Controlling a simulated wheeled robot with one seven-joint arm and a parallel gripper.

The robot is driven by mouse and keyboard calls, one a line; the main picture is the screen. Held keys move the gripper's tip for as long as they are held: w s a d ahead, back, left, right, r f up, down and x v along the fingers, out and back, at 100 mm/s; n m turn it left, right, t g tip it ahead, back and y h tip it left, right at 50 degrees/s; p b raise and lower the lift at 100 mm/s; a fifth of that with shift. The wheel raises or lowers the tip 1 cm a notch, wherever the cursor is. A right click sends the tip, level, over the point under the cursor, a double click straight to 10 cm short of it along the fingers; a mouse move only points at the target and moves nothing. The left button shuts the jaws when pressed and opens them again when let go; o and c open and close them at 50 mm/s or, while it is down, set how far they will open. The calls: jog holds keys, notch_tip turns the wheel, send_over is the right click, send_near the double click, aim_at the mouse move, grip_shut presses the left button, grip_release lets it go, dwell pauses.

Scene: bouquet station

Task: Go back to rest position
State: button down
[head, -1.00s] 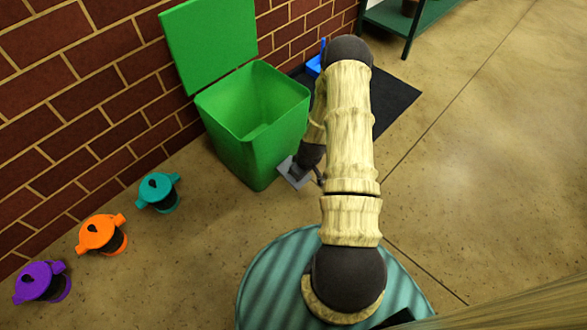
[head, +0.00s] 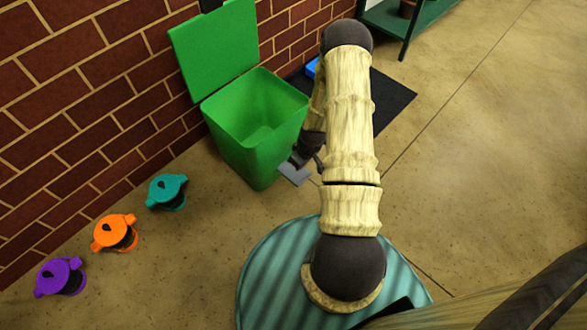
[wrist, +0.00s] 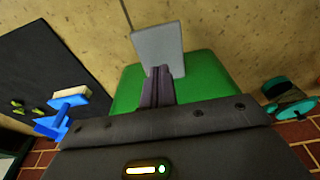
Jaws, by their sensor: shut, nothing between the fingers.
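My gripper (head: 295,162) hangs at the end of my bent arm, to the right of the green bin (head: 254,150) and close to its front side. In the wrist view its dark fingers (wrist: 158,73) are together and empty. They overlap the near end of a flat grey plate (wrist: 159,46). The plate also shows low beside the bin in the head view (head: 294,174). I cannot tell whether the fingers touch the plate. My arm hides part of the floor behind it.
The bin's green lid (head: 213,48) stands open against the brick wall. Teal (head: 167,190), orange (head: 114,232) and purple (head: 60,276) lidded pots stand along the wall. A dark mat (head: 392,100) with a blue thing (head: 311,68) lies behind my arm. The floor at right is clear.

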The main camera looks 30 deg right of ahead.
dwell(0.3)
jog(key=a+r+m+p, duration=0.1)
jog(key=a+r+p, duration=0.25)
jog(key=r, duration=1.05)
jog(key=a+r+p, duration=0.3)
jog(key=r+p, duration=0.1)
jog(key=r, duration=1)
jog(key=s+a+r+m+p, duration=0.1)
jog(key=s+a+r+p, duration=0.2)
jog(key=r, duration=0.4)
jog(key=s+a+r+m+p, duration=0.1)
jog(key=s+a+r+p, duration=0.1)
jog(key=s+r, duration=0.45)
jog(key=s+a+r+m+p, duration=0.1)
jog(key=s+a+r+p, duration=0.15)
jog(key=r, duration=0.55)
notch_tip(320, 180, up, 38)
jog(key=p, duration=3.8)
jog(key=shift+d+f+t+h, duration=0.2)
jog(key=shift+t+h, duration=0.1)
jog(key=shift+h, duration=0.1)
